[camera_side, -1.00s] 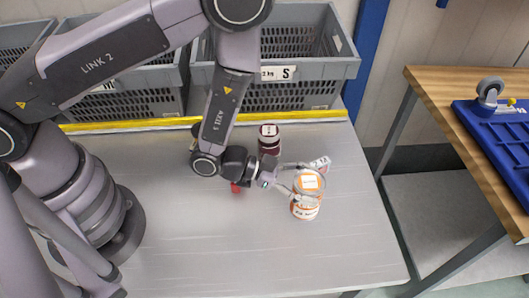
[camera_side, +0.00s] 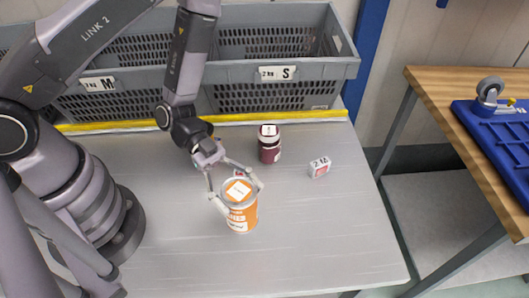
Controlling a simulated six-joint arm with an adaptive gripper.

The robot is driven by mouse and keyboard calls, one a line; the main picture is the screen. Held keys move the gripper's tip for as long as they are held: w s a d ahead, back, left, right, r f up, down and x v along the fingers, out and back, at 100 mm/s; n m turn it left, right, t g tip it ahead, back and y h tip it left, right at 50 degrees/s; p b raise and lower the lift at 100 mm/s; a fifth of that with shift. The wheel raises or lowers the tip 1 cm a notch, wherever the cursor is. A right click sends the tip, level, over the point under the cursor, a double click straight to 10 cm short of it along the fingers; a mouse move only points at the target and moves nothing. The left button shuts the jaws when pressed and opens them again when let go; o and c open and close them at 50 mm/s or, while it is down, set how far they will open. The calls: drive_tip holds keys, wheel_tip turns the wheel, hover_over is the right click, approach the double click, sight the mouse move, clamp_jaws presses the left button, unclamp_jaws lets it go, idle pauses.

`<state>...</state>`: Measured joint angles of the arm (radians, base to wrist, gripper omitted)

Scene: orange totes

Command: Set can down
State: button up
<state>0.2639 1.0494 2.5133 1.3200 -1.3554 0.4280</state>
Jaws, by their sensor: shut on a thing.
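The can (camera_side: 241,213) has an orange label with white bands and a pale top with a white square on it. It stands upright near the middle of the grey table (camera_side: 320,235). My gripper (camera_side: 237,192) is shut on the can, with one finger on each side near its upper rim. I cannot tell whether the can's base touches the table or hangs just above it.
A small white and red box (camera_side: 320,167) lies to the right. A red item (camera_side: 240,174) is partly hidden behind my gripper. Grey crates (camera_side: 285,70) line the back behind a yellow strip (camera_side: 300,116). The front right is clear.

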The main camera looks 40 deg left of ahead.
sight(235, 215)
drive_tip(key=shift+m+g, duration=0.3)
drive_tip(key=shift+g, duration=0.1)
drive_tip(key=shift+s+a+f, duration=0.1)
drive_tip(key=shift+s+f, duration=0.05)
drive_tip(key=shift+f, duration=1.15)
drive_tip(key=shift+s+a+f, duration=0.1)
drive_tip(key=shift+s+f, duration=0.1)
drive_tip(key=shift+f, duration=1.1)
drive_tip(key=shift+s+a+f, duration=0.1)
drive_tip(key=shift+s+f, duration=0.05)
drive_tip(key=shift+f, duration=1.15)
drive_tip(key=shift+f, duration=0.1)
drive_tip(key=o, duration=1.2)
drive_tip(key=shift+w+a, duration=0.1)
drive_tip(key=shift+a, duration=0.1)
drive_tip(key=v, duration=1.1)
drive_tip(key=shift+a+r, duration=0.25)
